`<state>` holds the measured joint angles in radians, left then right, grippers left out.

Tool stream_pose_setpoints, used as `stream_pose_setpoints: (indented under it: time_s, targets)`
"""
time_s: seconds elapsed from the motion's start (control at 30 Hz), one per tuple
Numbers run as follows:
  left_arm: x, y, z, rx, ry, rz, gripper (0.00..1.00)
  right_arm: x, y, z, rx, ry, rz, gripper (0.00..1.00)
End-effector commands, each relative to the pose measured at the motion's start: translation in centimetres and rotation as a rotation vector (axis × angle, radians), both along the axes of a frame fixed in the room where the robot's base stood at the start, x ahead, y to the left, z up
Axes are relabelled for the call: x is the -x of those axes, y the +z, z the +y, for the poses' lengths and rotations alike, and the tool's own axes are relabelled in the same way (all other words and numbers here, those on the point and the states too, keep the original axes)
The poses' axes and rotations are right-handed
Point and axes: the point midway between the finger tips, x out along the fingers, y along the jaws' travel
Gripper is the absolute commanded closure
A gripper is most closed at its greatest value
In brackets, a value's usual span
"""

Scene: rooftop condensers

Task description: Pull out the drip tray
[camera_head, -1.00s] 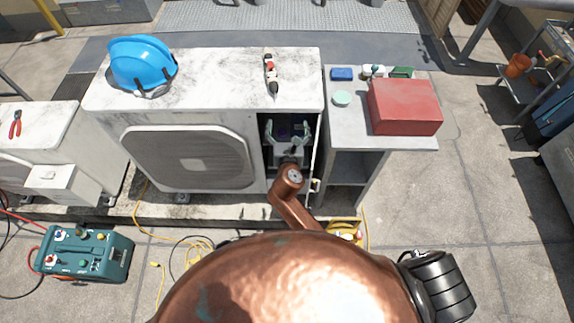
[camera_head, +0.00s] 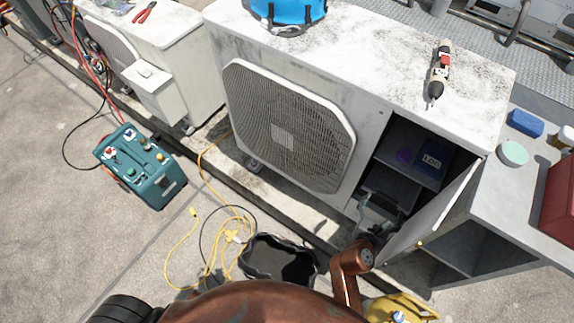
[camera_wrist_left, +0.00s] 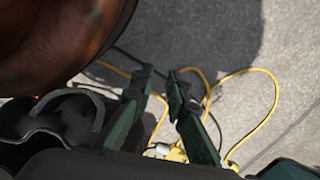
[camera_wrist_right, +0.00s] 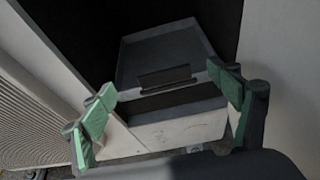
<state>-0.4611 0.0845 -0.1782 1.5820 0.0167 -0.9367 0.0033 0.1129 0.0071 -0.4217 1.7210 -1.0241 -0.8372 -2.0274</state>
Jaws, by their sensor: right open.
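The grey drip tray (camera_wrist_right: 165,48) lies low in the open compartment of the white condenser (camera_head: 285,130), with a dark handle (camera_wrist_right: 165,76) at its front in the right wrist view. The tray (camera_head: 392,184) also shows in the head view, partly behind my gripper. My right gripper (camera_wrist_right: 162,88) is open and empty, its fingers spread to either side of the handle, apparently not touching it. It shows in the head view (camera_head: 378,212) at the compartment's mouth. My left gripper (camera_wrist_left: 162,82) has its fingertips slightly apart, empty, above the ground and yellow cable.
The compartment door (camera_head: 440,212) stands open on the right, close to my right arm. A side table (camera_head: 545,215) stands beyond it. A black pan (camera_head: 282,262) and yellow cable (camera_head: 178,250) lie on the ground. A screwdriver-like tool (camera_head: 438,75) lies on top.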

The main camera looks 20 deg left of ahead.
Motion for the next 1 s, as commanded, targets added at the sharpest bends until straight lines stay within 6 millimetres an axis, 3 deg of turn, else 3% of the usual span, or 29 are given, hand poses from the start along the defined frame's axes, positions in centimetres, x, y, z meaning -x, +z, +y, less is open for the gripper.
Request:
stream_pose_setpoints:
  time_s: [0.03,0.1,0.47,1.0]
  targets:
    - [0.2,-0.6,0.0,0.000,0.001,0.008,0.86,0.1,-1.4,0.0,0.000,0.000,0.009,0.17]
    - [0.1,-0.5,0.0,0.000,0.002,0.010,0.86,0.1,-1.9,0.0,0.000,0.000,0.012,0.17]
    - [-0.7,0.9,-0.4,0.005,0.002,0.009,0.86,-1.0,-2.4,-0.3,0.000,-0.001,0.012,0.17]
    - [-3.5,8.7,-2.4,0.032,0.002,0.008,0.86,-5.9,-4.7,-1.7,0.000,-0.001,0.013,0.17]
